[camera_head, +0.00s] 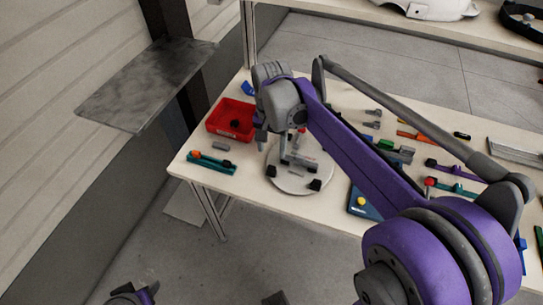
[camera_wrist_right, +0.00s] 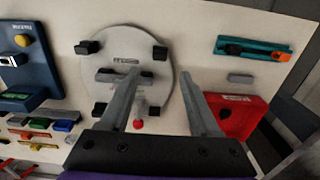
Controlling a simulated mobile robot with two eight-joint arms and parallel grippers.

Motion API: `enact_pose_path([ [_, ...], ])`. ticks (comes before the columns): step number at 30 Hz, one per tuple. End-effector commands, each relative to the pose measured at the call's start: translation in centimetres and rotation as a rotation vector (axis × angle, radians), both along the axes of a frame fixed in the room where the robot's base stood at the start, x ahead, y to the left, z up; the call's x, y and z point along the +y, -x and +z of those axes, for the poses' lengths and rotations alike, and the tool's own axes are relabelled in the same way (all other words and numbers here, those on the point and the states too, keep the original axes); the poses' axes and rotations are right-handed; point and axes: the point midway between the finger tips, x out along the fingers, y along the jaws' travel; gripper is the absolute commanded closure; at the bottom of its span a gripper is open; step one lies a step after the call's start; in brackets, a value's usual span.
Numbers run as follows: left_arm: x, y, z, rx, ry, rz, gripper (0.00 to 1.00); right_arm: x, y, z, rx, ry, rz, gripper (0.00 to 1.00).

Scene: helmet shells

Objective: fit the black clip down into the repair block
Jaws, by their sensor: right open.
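A small black piece, which looks like the black clip (camera_head: 235,123), lies in the red bin at the back left of the table; it also shows in the right wrist view (camera_wrist_right: 224,113). A grey bar-shaped block, probably the repair block (camera_head: 299,160), lies on the round white plate; it shows in the wrist view too (camera_wrist_right: 108,75), partly behind a finger. My right gripper (camera_wrist_right: 160,74) is open and empty, its fingers above the plate's side nearest the red bin. In the head view (camera_head: 272,145) it hangs between bin and plate. Part of my left gripper (camera_head: 135,294) shows at the bottom edge, jaws unclear.
The white plate (camera_head: 291,184) carries several black pads and a red-topped knob (camera_wrist_right: 138,125). The red bin (camera_head: 223,130) stands beside a small grey block (camera_head: 221,146) and a teal tray (camera_head: 195,164) with orange and black parts.

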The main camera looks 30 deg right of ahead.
Motion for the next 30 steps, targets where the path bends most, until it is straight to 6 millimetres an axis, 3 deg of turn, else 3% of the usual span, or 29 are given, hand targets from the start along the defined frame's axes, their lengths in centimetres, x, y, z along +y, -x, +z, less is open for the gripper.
enact_pose_path([
  [3, 0.0, 0.0, 0.2, -0.001, 0.000, 0.000, 0.46, 0.0, 0.0, 1.7, 0.000, 0.000, 0.000, 0.37],
  [7, 0.0, 0.0, 0.3, -0.001, 0.000, 0.000, 0.46, 0.0, 0.0, 2.4, 0.000, 0.000, 0.000, 0.37],
  [24, 0.0, 0.0, 0.3, -0.001, 0.000, 0.000, 0.46, 0.0, 0.1, 2.5, -0.001, 0.000, 0.004, 0.37],
  [30, 0.0, -0.2, 1.3, -0.005, 0.000, 0.000, 0.46, 1.6, 2.7, 2.9, -0.072, 0.014, 0.136, 0.37],
])
